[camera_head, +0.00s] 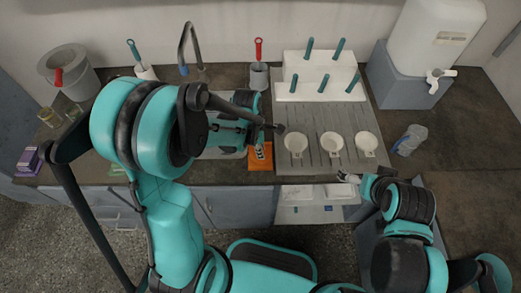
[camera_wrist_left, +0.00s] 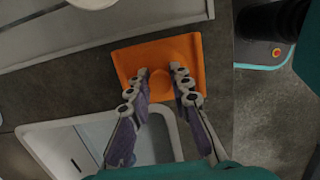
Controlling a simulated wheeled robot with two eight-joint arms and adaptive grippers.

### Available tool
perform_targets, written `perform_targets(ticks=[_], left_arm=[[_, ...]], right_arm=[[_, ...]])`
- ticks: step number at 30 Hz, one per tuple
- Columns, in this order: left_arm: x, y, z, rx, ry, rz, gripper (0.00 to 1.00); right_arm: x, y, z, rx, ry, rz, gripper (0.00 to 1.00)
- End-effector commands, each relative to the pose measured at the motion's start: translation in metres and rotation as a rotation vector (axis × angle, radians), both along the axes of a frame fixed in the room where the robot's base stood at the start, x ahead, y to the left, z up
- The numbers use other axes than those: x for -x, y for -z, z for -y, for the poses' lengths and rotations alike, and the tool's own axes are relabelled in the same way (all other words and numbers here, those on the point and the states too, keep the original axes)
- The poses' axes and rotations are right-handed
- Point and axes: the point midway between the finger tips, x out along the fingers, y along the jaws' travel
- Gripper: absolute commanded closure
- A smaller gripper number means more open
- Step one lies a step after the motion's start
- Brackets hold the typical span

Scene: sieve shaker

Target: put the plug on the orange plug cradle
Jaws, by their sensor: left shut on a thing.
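The orange plug cradle (camera_head: 260,165) lies at the front edge of the counter, right of the sink. It also shows in the left wrist view (camera_wrist_left: 130,60) as a flat orange plate. My left gripper (camera_head: 259,152) points down over the cradle, with its fingertips close to or at it. Plug and cradle are hard to tell apart there. My right gripper (camera_head: 346,177) is at the counter's front edge, too small to read its jaws.
A sink (camera_wrist_left: 105,135) adjoins the cradle. Several white pans (camera_head: 332,144) stand on the grey board right of it. A white rack with teal handles (camera_head: 316,78), a cup with a red-handled tool (camera_head: 259,76) and a clear bottle (camera_head: 410,141) stand around.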

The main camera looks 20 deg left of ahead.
Motion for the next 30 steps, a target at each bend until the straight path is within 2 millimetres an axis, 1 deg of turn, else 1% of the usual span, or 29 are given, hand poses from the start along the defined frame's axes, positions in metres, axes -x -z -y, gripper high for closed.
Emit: perform_targets(ticks=[5, 6, 8, 17, 20, 23, 30], left_arm=[[0.000, 0.004, 0.000, 0.000, 0.000, 0.000, 1.00], [0.000, 0.004, 0.000, 0.000, 0.000, 0.000, 0.75], [0.000, 0.003, 0.000, 0.000, 0.000, 0.000, 0.59], [0.000, 0.002, 0.000, 0.000, 0.000, 0.000, 0.59], [0.000, -0.003, 0.000, 0.000, 0.000, 0.000, 0.59], [0.001, -0.018, -0.002, 0.000, -0.001, 0.000, 0.59], [0.003, -0.073, -0.010, 0.000, -0.001, 0.000, 0.59]], right_arm=[[0.000, 0.004, 0.000, 0.000, 0.000, 0.000, 0.00], [0.000, 0.004, 0.000, 0.000, 0.000, 0.000, 0.00], [0.000, 0.003, 0.000, 0.000, 0.000, 0.000, 0.00], [0.000, 0.002, 0.000, 0.000, 0.000, 0.000, 0.00], [0.000, -0.003, 0.000, 0.000, 0.000, 0.000, 0.00], [0.000, -0.009, 0.000, 0.000, 0.000, 0.000, 0.00], [0.000, -0.031, 0.000, 0.000, 0.000, 0.000, 0.00]])
